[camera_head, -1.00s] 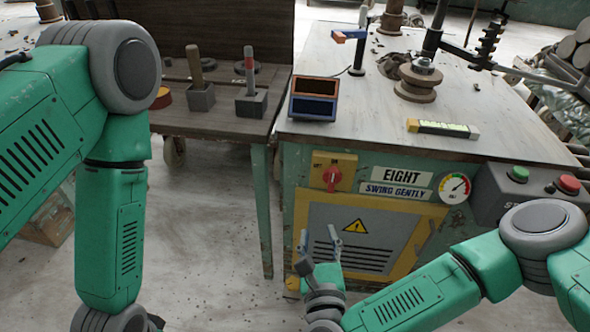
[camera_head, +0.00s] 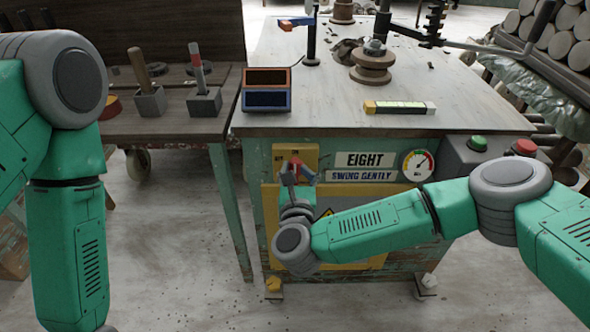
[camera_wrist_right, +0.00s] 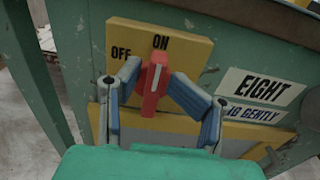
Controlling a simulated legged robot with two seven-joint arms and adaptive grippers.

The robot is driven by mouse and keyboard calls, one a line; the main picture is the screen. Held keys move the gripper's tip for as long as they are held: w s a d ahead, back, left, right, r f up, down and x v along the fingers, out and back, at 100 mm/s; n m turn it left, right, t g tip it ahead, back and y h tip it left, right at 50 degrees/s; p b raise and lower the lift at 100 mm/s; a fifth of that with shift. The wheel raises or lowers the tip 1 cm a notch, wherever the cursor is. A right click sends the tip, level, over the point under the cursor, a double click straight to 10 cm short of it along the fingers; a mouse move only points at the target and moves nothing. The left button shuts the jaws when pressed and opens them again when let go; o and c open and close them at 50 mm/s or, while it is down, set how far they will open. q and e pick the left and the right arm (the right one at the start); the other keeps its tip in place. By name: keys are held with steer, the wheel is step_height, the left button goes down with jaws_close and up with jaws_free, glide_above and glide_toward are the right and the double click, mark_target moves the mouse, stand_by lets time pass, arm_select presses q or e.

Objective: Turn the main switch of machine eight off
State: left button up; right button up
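The red main switch handle (camera_wrist_right: 155,84) sits on a yellow plate (camera_wrist_right: 188,48) marked OFF at left and ON at top. The handle is near upright, its upper end toward ON. In the head view the switch (camera_head: 296,164) is partly hidden by my right gripper (camera_head: 298,174). My right gripper, also in the wrist view (camera_wrist_right: 155,72), has one finger on each side of the handle, tips very close to it; firm contact cannot be made out. The sign EIGHT (camera_head: 365,160) is right of the plate. My left gripper is out of view; only its arm shows.
A gauge (camera_head: 418,165), a green button (camera_head: 478,143) and a red button (camera_head: 524,147) are right of the sign. A twin display box (camera_head: 266,90) and a yellow-ended level (camera_head: 399,107) lie on the tabletop. A wooden side table (camera_head: 180,124) stands at left.

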steer(key=shift+w+d+f, duration=0.1)
steer(key=shift+w+d, duration=0.2)
steer(key=shift+w, duration=0.25)
steer(key=shift+s+a, duration=0.1)
steer(key=shift+a, duration=0.65)
steer(key=shift+c, duration=1.1)
steer(key=shift+a, duration=0.15)
jaws_close()
steer(key=shift+d, duration=0.55)
steer(key=shift+s+a+n, duration=0.1)
steer(key=shift+a+n, duration=0.3)
steer(key=shift+n, duration=0.2)
steer(key=shift+a+n, duration=0.1)
steer(key=shift+n, duration=1)
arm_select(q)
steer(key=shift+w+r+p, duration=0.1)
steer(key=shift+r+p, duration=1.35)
arm_select(e)
steer(key=shift+s+a+f+n, duration=0.1)
steer(key=shift+a+f+n, duration=0.25)
steer(key=shift+n, duration=2.1)
steer(key=shift+w+a+f+n, duration=0.15)
steer(key=shift+f+n, duration=0.3)
steer(key=shift+n, duration=1.95)
steer(key=shift+s+a+f+n, duration=0.15)
steer(key=shift+a+f+n, duration=0.25)
steer(key=shift+n, duration=2.05)
